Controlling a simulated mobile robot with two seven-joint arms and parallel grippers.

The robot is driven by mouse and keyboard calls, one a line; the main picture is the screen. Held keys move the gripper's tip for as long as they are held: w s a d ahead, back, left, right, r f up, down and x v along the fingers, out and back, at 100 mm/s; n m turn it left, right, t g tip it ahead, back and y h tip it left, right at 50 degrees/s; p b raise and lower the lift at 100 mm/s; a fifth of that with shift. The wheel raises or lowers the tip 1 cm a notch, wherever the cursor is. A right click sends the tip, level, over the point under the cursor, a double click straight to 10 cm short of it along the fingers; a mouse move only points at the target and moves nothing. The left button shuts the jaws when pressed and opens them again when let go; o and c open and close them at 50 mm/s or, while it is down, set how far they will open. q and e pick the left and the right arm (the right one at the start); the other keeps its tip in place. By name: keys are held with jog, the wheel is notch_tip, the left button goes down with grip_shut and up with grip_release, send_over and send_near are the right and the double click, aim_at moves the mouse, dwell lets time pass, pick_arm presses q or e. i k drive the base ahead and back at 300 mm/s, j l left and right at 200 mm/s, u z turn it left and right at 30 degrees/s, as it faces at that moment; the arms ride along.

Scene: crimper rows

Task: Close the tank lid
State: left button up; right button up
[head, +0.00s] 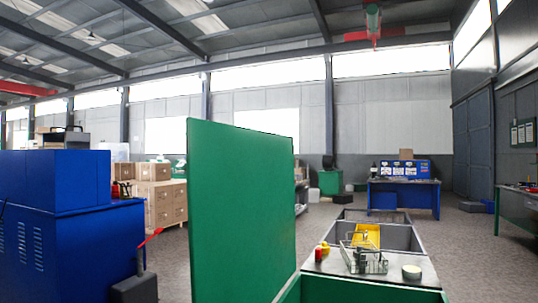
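The tank lid (240,210) is a large flat green panel. It stands open and nearly upright in the middle of the head view, its face turned towards me. The green tank (355,292) shows only its upper rim and part of its inner wall at the bottom, to the right of the lid's lower edge. The rest of the tank and the lid's bottom edge are cut off by the frame. Neither of my grippers is in view.
A blue machine (70,230) fills the left, with a red lever (150,242) beside it. Behind the tank, a grey surface (405,264) holds a wire basket (362,260), a red bottle (318,254) and a round tin (412,272). Open floor (480,250) lies to the right.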

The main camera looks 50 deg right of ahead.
aim_at(241, 205)
jog(key=i+j+z, duration=0.15)
jog(key=i+z, duration=0.15)
jog(key=z, duration=0.2)
jog(key=i+j+z, duration=0.3)
jog(key=z, duration=0.15)
jog(key=i+j+z, duration=0.2)
jog(key=j+z, duration=0.3)
jog(key=i+j+z, duration=0.2)
jog(key=j+z, duration=0.15)
jog(key=z, duration=0.15)
jog(key=i+j+z, duration=0.1)
jog(key=j+z, duration=0.55)
jog(key=j, duration=0.15)
jog(key=i, duration=0.05)
